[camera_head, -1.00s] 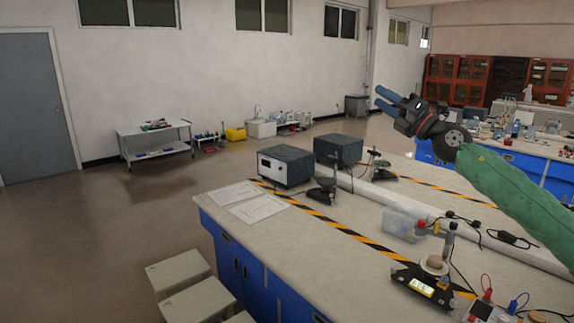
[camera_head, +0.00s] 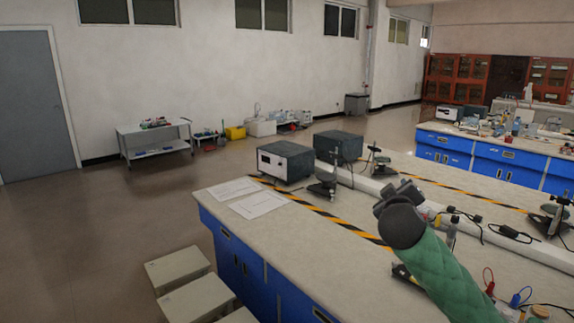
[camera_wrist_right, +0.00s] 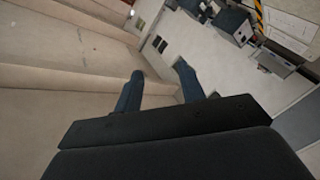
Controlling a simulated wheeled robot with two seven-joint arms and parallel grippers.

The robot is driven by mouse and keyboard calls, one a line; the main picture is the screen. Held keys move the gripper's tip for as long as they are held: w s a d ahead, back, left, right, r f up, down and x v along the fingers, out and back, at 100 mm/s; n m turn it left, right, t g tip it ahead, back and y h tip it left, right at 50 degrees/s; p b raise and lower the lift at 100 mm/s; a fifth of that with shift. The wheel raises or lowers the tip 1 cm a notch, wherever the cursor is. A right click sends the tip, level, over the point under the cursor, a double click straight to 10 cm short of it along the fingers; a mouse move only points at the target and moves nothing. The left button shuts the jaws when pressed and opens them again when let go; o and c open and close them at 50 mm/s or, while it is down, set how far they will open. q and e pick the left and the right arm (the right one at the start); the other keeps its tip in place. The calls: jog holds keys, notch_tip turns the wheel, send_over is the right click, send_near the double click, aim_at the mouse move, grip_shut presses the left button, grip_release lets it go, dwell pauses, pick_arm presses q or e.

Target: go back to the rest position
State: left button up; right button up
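My right arm comes in from the lower right in the head view, in a green sleeve. Its dark wrist is over the near bench (camera_head: 300,235), and the gripper's fingers are mostly hidden behind it. In the right wrist view my right gripper (camera_wrist_right: 161,82) shows two blue-grey fingers spread apart, with nothing between them. My left gripper is in neither view.
Two grey instrument boxes (camera_head: 285,160) (camera_head: 338,146), papers (camera_head: 258,205) and a dark stand (camera_head: 323,185) are on the bench. Leads (camera_head: 516,298) lie at lower right. Stools (camera_head: 178,268) stand in front. The arm hides part of the bench.

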pick_arm(q)
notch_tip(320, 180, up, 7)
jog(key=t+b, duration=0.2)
jog(key=b, duration=0.2)
pick_arm(e)
jog(key=s+a+f+g+y, duration=0.25)
jog(key=s+f, duration=0.45)
jog(key=f, duration=0.4)
jog(key=s+a+f+m+g+y, duration=0.1)
jog(key=s+a+f+g, duration=0.4)
jog(key=f, duration=0.6)
jog(key=s+a+f+g+y, duration=0.1)
jog(key=s+a+f+y, duration=0.1)
jog(key=s+f, duration=0.75)
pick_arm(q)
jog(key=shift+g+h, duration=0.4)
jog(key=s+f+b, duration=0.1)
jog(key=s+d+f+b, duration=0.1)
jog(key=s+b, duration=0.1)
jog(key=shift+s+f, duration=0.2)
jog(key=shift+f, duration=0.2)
pick_arm(e)
jog(key=s+a+f+m+g, duration=0.1)
jog(key=s+f+g, duration=0.2)
jog(key=s+f, duration=0.9)
jog(key=s+a+f+m+g+y, duration=0.1)
jog(key=s+a+f+g, duration=0.1)
jog(key=s+f, duration=1.1)
jog(key=shift+s+g, duration=0.25)
jog(key=shift+g, duration=0.2)
